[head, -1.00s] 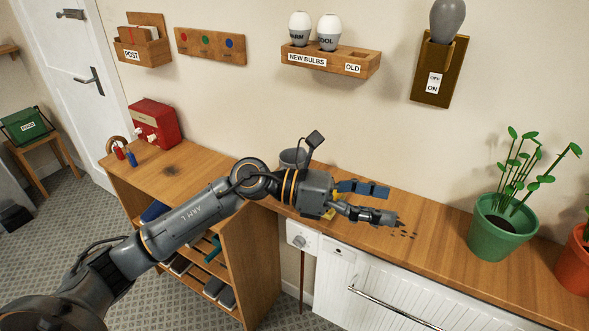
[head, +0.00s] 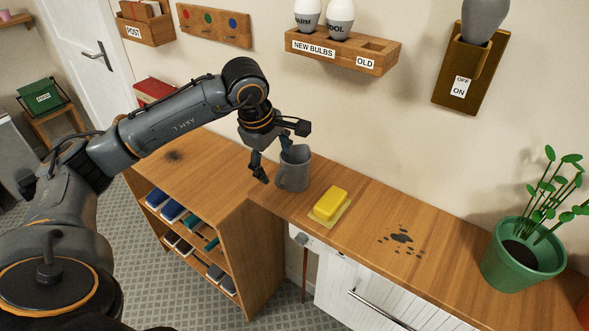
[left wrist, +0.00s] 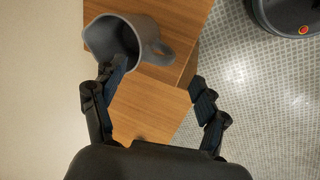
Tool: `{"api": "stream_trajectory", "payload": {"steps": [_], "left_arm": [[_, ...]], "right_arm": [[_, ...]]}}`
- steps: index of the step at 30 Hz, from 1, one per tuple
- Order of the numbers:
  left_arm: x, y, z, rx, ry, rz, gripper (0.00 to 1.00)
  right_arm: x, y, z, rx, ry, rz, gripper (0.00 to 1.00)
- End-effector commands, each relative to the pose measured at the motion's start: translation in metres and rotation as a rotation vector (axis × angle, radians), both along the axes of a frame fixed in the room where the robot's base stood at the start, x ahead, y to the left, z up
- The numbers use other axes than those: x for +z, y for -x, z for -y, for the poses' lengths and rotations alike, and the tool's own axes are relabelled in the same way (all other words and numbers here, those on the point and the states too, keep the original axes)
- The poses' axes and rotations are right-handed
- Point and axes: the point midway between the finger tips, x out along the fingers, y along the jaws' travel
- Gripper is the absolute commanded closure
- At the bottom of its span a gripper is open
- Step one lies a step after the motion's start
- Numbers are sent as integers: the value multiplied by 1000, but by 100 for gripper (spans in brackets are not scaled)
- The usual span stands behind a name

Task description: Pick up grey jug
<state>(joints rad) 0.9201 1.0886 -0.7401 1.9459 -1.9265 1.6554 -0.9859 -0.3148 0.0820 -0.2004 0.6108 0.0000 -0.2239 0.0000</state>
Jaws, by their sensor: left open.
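The grey jug (head: 296,169) stands upright on the wooden counter near the wall, its handle toward the lower left in the head view. My left gripper (head: 268,166) points down just left of the jug, and one finger lies close to the jug's side. In the left wrist view the jug (left wrist: 128,38) is at the upper left, its handle to the right. The open fingers of my left gripper (left wrist: 160,85) show below it, the left finger overlapping the jug's lower edge. I cannot tell whether it touches. The jug is not between the fingers. My right gripper is not in view.
A yellow sponge (head: 330,203) lies on the counter right of the jug. Dark spots (head: 401,239) mark the counter, and a green plant pot (head: 520,262) stands farther right. A bulb rack (head: 340,52) hangs on the wall above. A shelf unit (head: 215,215) is at left.

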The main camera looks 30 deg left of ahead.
Motion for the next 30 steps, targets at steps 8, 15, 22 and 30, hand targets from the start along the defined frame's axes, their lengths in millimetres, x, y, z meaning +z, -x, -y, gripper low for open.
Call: {"api": "stream_trajectory", "payload": {"steps": [8, 15, 22, 30], "left_arm": [[-24, -7, 1, 1, 1, -1, 26], [-55, -17, 4, 1, 4, -4, 26], [-72, -22, 4, 0, 2, 1, 26], [-72, -22, 4, 0, 2, 1, 49]], "right_arm": [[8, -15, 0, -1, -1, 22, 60], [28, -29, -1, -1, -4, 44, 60], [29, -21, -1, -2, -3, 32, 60], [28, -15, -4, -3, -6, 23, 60]]}}
